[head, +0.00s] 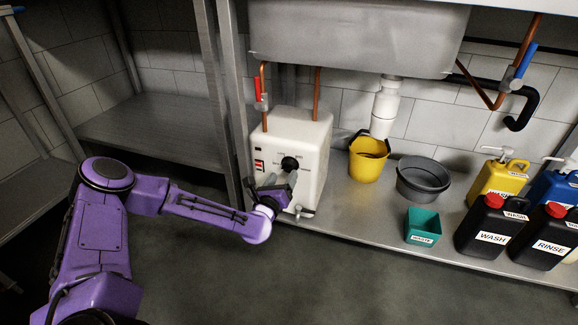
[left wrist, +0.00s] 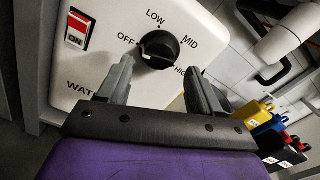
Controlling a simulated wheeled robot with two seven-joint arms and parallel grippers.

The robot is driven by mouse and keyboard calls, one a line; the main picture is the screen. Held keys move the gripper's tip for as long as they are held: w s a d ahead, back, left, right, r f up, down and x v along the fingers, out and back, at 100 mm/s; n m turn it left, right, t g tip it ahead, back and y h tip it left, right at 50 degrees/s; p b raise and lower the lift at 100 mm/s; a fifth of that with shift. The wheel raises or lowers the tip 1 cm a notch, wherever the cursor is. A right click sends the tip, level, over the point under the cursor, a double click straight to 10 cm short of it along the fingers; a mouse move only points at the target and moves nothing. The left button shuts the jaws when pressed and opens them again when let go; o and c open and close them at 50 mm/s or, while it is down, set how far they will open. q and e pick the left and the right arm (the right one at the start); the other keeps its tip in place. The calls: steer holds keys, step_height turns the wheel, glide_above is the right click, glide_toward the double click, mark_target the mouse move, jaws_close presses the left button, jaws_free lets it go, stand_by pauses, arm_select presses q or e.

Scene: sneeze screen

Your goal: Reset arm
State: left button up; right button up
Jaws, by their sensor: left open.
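My left arm is purple and reaches in from the left in the head view. Its gripper (head: 279,182) is in front of the white water heater (head: 311,132), close to the black dial (head: 290,163). In the left wrist view the two grey fingers (left wrist: 160,88) are spread apart with nothing between them. The black dial (left wrist: 159,49) lies just beyond them, among the marks OFF, LOW, MID and HIGH. The fingers look clear of the dial, though the exact gap is hard to tell. A red switch (left wrist: 77,28) marked ON is at the upper left. My right gripper is not in view.
The heater stands on a metal shelf (head: 360,222) under a sink (head: 350,40). A yellow bucket (head: 368,158), grey basin (head: 424,179), green waste bin (head: 422,228) and several jugs stand to the right. A metal post (head: 232,100) is left of the heater. The floor (head: 300,285) in front is clear.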

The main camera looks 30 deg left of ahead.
arm_select(q)
steer(key=shift+v, duration=1)
steer(key=shift+r, duration=0.1)
